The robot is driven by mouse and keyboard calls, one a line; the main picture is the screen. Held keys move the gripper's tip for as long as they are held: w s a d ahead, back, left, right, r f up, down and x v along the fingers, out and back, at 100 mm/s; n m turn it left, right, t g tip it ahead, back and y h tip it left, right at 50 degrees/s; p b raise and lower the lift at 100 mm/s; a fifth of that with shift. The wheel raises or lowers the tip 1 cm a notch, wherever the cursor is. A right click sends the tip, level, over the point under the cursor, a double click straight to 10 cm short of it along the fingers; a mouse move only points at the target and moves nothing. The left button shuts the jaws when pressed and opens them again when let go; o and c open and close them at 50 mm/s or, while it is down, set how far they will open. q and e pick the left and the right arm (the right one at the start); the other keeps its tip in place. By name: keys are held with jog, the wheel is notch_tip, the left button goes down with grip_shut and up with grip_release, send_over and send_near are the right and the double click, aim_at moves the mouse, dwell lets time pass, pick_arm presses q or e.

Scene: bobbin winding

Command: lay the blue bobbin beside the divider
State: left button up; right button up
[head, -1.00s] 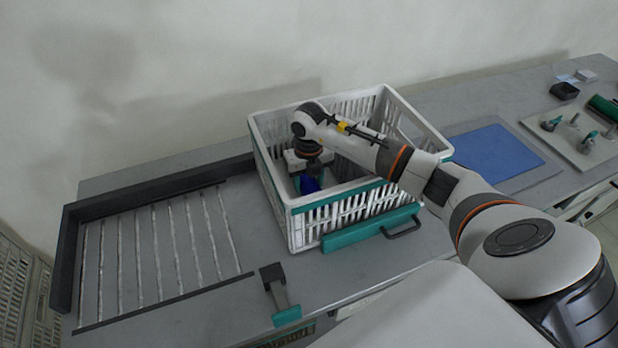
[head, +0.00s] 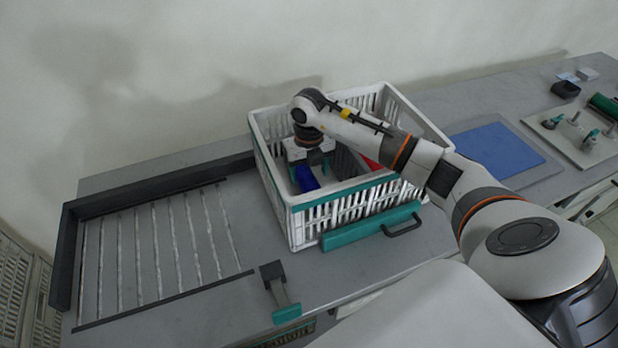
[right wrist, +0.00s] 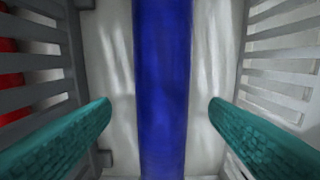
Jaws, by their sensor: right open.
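The blue bobbin (head: 306,178) lies in the left compartment of the white crate (head: 298,220). In the right wrist view the bobbin (right wrist: 162,60) runs from top to bottom, with a gap to the grey slatted divider (right wrist: 40,65) on the left and to the white crate wall on the right. The divider (head: 348,161) is partly hidden by my arm in the head view. My right gripper (right wrist: 160,108) is open over the bobbin, its teal fingers on either side and apart from it. My left gripper is not in view.
A red thing (head: 371,163) is in the crate beyond the divider. A ribbed grey tray area (head: 155,250) is at the left. A blue mat (head: 495,153) and a fixture plate (head: 570,140) are at the right. The crate's walls surround the gripper.

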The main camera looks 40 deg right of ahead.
aim_at(309, 177)
notch_tip(309, 177, up, 9)
jog(key=b, duration=0.1)
jog(key=shift+r, duration=0.2)
dwell(0.7)
